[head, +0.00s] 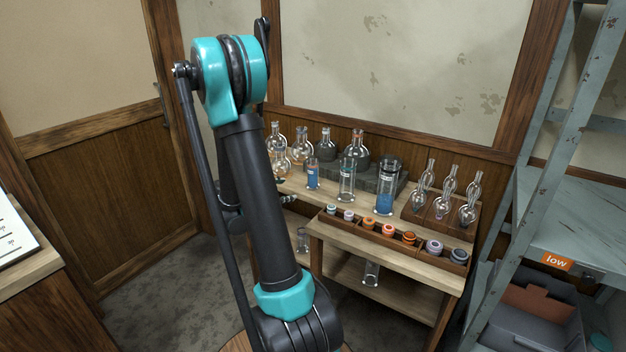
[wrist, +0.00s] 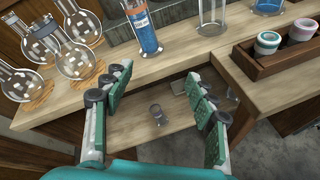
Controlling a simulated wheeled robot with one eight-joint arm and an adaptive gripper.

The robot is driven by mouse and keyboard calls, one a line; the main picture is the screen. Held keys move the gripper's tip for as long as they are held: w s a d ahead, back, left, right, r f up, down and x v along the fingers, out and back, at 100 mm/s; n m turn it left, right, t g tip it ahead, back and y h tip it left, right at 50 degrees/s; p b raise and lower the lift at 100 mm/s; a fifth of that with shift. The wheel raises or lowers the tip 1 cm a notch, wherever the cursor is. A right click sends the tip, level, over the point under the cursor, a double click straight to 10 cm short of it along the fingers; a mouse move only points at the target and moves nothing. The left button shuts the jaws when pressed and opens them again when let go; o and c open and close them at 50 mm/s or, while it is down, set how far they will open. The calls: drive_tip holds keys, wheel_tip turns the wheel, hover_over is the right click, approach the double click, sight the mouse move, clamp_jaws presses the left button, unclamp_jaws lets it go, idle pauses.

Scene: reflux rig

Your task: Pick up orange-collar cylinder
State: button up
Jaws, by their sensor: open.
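A slim glass cylinder with blue liquid (wrist: 145,32) stands upright on the wooden bench, at the top middle of the wrist view. An orange-red band shows near its upper part, and its top is cut off there. In the head view the small cylinder with blue liquid (head: 312,175) stands at the left of the row, its collar too small to make out. My gripper (wrist: 158,82) is open and empty, with the cylinder ahead of its fingertips and apart from them. In the head view my arm hides most of the gripper.
A clear cylinder (head: 347,182) and a larger blue-filled one (head: 385,192) stand to the right. Round flasks (wrist: 75,58) stand close on the left. A rack of coloured rings (head: 388,232) lines the front step. A small glass vessel (wrist: 157,115) is on the lower shelf.

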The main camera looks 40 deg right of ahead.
sight(313, 174)
drive_tip(key=w+d+n+h, duration=0.1)
drive_tip(key=w+d, duration=0.1)
drive_tip(key=d, duration=0.4)
drive_tip(key=w+d+n+h, duration=0.2)
drive_tip(key=d, duration=0.5)
drive_tip(key=w+d+n+h, duration=0.1)
drive_tip(key=w+d+n, duration=0.1)
drive_tip(key=d, duration=0.5)
drive_tip(key=shift+w+d, duration=0.2)
drive_tip(key=shift+w, duration=0.3)
clamp_jaws()
